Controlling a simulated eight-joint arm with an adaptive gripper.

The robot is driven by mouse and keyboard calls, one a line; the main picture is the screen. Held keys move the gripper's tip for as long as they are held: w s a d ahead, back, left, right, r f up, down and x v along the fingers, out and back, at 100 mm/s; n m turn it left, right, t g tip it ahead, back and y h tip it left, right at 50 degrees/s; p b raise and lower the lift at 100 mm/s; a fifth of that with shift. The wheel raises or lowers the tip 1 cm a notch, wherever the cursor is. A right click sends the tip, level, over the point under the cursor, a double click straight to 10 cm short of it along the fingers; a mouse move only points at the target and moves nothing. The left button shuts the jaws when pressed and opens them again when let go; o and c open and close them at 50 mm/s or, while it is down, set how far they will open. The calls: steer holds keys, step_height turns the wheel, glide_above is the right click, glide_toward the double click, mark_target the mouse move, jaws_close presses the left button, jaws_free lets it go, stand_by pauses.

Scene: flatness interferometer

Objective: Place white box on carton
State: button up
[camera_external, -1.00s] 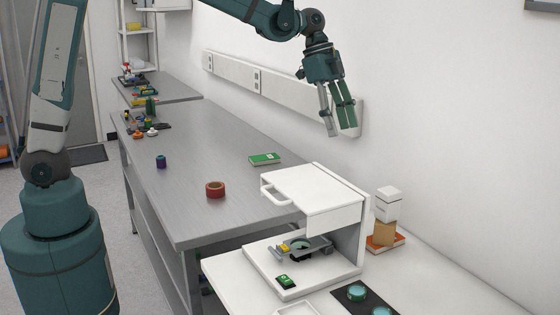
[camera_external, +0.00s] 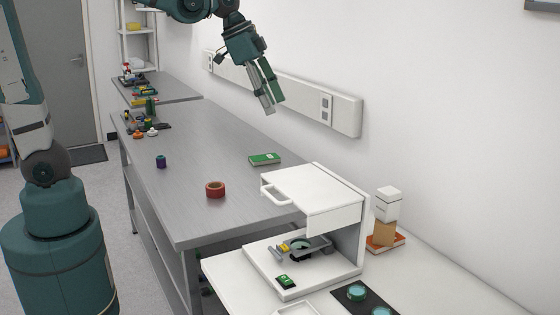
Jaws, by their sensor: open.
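The white box (camera_external: 387,204) sits on top of the brown carton (camera_external: 382,235), on the white table by the wall at the right. The carton stands on an orange-red flat item (camera_external: 398,243). My gripper (camera_external: 271,108) is open and empty. It hangs high in the air over the far side of the grey bench, well to the left of the white box and apart from it. Its fingers point down and slightly right.
A white instrument with an open hood (camera_external: 318,197) stands left of the carton. A green box (camera_external: 264,159), a red tape roll (camera_external: 215,189) and a small purple-blue item (camera_external: 161,161) lie on the grey bench (camera_external: 195,215). Lenses on a dark mat (camera_external: 365,299) lie in front.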

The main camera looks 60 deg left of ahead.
steer(key=s+a+f+n+t, duration=0.1)
steer(key=s+a+f+n, duration=0.1)
steer(key=s, duration=0.5)
steer(key=s+a+f+n+t+y, duration=0.1)
steer(key=s+a+n, duration=0.2)
steer(key=s, duration=0.4)
steer(key=s+a+f+n+t+y, duration=0.1)
steer(key=s+a+f+n, duration=0.1)
steer(key=s+a, duration=0.2)
steer(key=s, duration=0.3)
steer(key=shift+s+a+f, duration=0.3)
